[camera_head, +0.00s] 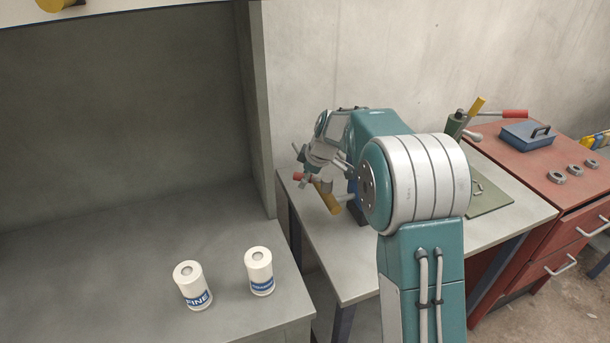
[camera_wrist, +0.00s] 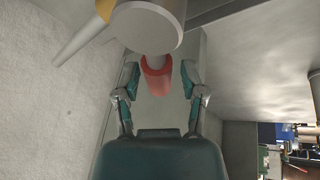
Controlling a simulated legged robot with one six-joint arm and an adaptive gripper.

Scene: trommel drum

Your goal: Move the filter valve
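A valve assembly stands on the grey table in the head view, partly hidden by my arm. It has a grey body (camera_head: 325,186), a yellow part (camera_head: 327,199) and a red-tipped handle (camera_head: 300,177). My gripper (camera_head: 300,160) is beside the red tip. In the wrist view, my gripper (camera_wrist: 160,82) is open, with a finger on each side of the red tip (camera_wrist: 157,72). Gaps show between the red tip and both fingers. The grey round valve body (camera_wrist: 150,27) fills the top of that view.
Two white filter canisters, one marked FINE (camera_head: 192,287) and another (camera_head: 259,272), stand on the left counter (camera_head: 120,250). A red cabinet (camera_head: 560,185) at right holds a blue box (camera_head: 527,135) and several metal rings. A grey wall (camera_head: 400,55) rises behind the table.

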